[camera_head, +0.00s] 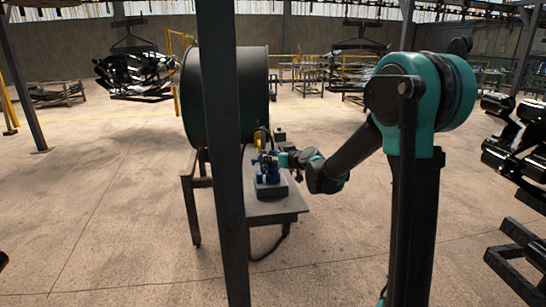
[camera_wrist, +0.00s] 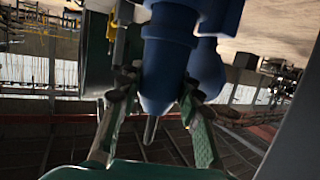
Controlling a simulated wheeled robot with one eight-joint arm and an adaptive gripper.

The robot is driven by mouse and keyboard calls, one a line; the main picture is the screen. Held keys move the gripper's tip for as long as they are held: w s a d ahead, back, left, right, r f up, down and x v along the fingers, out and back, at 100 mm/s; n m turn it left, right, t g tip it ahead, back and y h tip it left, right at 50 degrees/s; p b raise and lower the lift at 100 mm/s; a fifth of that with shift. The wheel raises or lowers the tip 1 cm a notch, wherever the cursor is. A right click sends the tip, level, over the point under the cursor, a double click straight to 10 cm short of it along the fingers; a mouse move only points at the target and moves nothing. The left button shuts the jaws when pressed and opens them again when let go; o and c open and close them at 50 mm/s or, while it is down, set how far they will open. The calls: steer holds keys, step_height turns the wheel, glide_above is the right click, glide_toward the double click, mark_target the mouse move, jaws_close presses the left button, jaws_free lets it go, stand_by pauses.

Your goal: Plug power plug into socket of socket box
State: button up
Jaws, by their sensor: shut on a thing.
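My gripper (camera_head: 284,159) is at the small table, reaching in from the right. It is shut on a blue power plug (camera_wrist: 167,62), which sits between its two fingers in the wrist view (camera_wrist: 158,92). The socket box (camera_head: 270,189) is a dark grey box with blue parts on top, on the table's near part. The plug is close to these blue parts in the head view. A second blue rounded part (camera_wrist: 208,70) shows just right of the plug in the wrist view.
The table (camera_head: 285,208) has bare room right of the box. A large dark drum (camera_head: 215,95) stands behind it. A dark upright post (camera_head: 222,150) crosses in front of the table's left part. A black cable (camera_head: 270,245) hangs below the table. Dark racks (camera_head: 525,150) stand at the right.

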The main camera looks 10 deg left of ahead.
steer(key=shift+f, duration=0.85)
steer(key=o, duration=1.3)
steer(key=shift+o, duration=0.2)
steer(key=v, duration=1.2)
steer(key=shift+d+r, duration=0.1)
steer(key=s+d+f+m+g+h, duration=0.3)
steer(key=s+d+f, duration=0.7)
steer(key=s, duration=0.4)
steer(key=s+d+f+m+g+h, duration=0.4)
steer(key=s+d+f, duration=0.6)
steer(key=s, duration=0.5)
steer(key=shift+d+f+m+h, duration=0.3)
steer(key=shift+d+h, duration=0.7)
